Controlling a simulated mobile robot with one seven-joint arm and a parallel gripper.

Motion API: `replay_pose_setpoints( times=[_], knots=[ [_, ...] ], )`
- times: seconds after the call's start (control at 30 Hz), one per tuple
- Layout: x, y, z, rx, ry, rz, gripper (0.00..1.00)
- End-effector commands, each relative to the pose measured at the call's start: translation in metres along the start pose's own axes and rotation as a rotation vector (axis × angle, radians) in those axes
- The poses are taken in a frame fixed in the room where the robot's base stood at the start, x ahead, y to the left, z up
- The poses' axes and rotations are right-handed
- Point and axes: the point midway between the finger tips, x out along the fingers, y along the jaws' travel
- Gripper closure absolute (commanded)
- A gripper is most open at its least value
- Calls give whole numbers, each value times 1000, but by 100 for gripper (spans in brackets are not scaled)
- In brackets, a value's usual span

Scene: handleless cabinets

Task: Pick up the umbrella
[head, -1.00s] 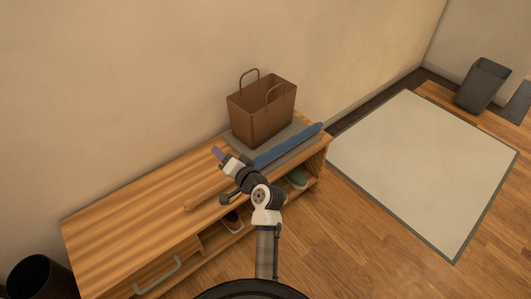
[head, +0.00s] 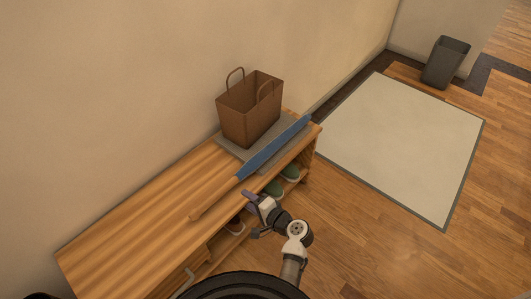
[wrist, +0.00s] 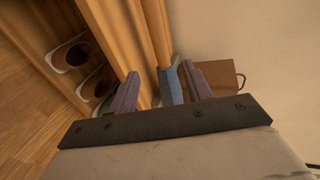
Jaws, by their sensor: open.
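The umbrella (head: 272,148) is long and thin, with a blue canopy and a wooden handle (head: 214,200). It lies along the front of the bench top, its canopy over a grey mat. My gripper (head: 250,202) is open and empty, just in front of the bench's front edge, near where the handle meets the canopy. In the wrist view the open fingers (wrist: 160,90) point toward the umbrella (wrist: 170,84), whose blue part shows between them. I cannot tell from this how far off it is.
A brown bag (head: 249,112) stands on the grey mat (head: 232,147) behind the umbrella, against the wall. The wooden bench (head: 130,235) has shelves with shoes (head: 273,188) below. A light rug (head: 410,140) and a dark bin (head: 446,62) are to the right.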

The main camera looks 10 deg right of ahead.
Motion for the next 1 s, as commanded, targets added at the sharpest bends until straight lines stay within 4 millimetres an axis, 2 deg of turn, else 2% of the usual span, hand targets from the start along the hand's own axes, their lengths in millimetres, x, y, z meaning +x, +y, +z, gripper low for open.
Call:
replay_pose_setpoints(
  times=[0.03, 0.2, 0.47, 0.7, 0.83, 1.0],
  knots=[
    [11, -2, 0, -1, -2, -1, 50],
    [42, -1, 0, -1, -2, 0, 50],
    [62, -1, 0, -1, 1, 0, 50],
    [98, -2, 2, -3, -1, 0, 50],
    [108, -1, 2, -3, 1, 1, 50],
    [109, 0, 2, -2, 2, 0, 50]
  ],
)
